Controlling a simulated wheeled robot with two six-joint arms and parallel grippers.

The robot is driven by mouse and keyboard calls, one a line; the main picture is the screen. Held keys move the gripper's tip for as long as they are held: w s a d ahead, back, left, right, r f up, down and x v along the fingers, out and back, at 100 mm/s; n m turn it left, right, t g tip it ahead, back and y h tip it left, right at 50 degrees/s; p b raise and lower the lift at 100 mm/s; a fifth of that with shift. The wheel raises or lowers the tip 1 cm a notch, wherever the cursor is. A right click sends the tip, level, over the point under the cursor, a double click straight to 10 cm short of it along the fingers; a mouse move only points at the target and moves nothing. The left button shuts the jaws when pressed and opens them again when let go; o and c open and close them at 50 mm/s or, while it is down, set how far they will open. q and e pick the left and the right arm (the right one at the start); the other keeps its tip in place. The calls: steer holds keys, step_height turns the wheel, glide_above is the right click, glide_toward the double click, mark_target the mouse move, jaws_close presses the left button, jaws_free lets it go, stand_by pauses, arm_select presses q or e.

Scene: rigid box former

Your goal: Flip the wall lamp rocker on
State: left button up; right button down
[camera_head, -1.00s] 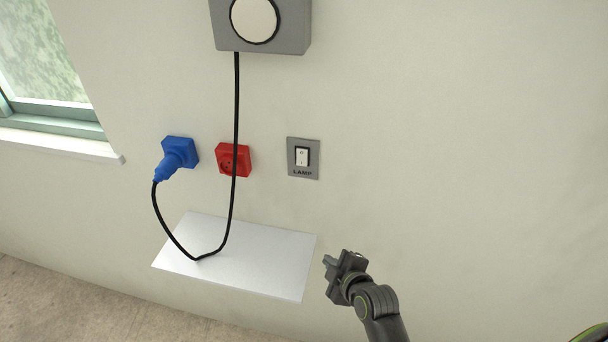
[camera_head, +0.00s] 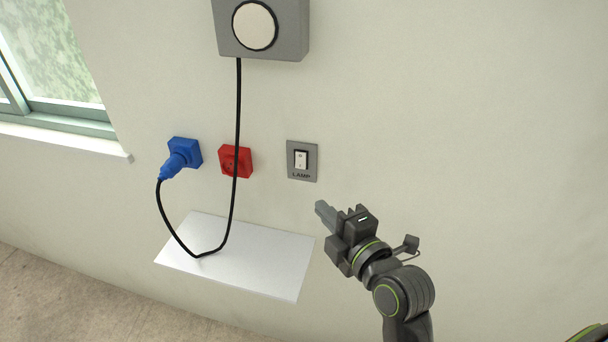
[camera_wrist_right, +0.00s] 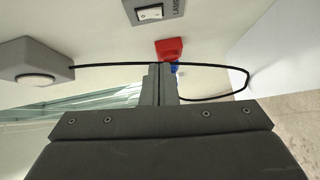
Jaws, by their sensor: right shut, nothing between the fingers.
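The lamp rocker (camera_head: 301,160) is a small white switch on a grey wall plate (camera_head: 302,176) marked LAMP. In the right wrist view the rocker (camera_wrist_right: 150,13) shows at the top, above my fingers. My right gripper (camera_head: 321,208) is shut and empty, below and slightly right of the plate in the head view, apart from it. Its closed fingers also show in the right wrist view (camera_wrist_right: 160,75). My left gripper is not in view.
A red socket (camera_head: 236,161) and a blue socket with a blue plug (camera_head: 181,157) are left of the switch. A black cord (camera_head: 237,110) hangs from a grey box (camera_head: 290,30) above. A white shelf (camera_head: 270,262) juts out below. The wall to the right is clear.

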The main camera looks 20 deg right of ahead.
steer(key=p, duration=0.5)
glide_toward(297, 166)
steer(key=w+a, duration=0.3)
steer(key=w, duration=0.1)
steer(key=shift+w+d+f+p, duration=0.15)
steer(key=shift+w+d+p, duration=0.05)
steer(key=shift+w+d, duration=0.25)
steer(key=shift+w+d+f+p, duration=0.2)
steer(key=shift+w+d, duration=0.1)
steer(key=shift+w, duration=0.2)
steer(key=shift+w+d+f+b, duration=0.1)
steer(key=shift+f+b, duration=0.15)
steer(key=shift+b, duration=0.85)
steer(key=shift+r, duration=0.2)
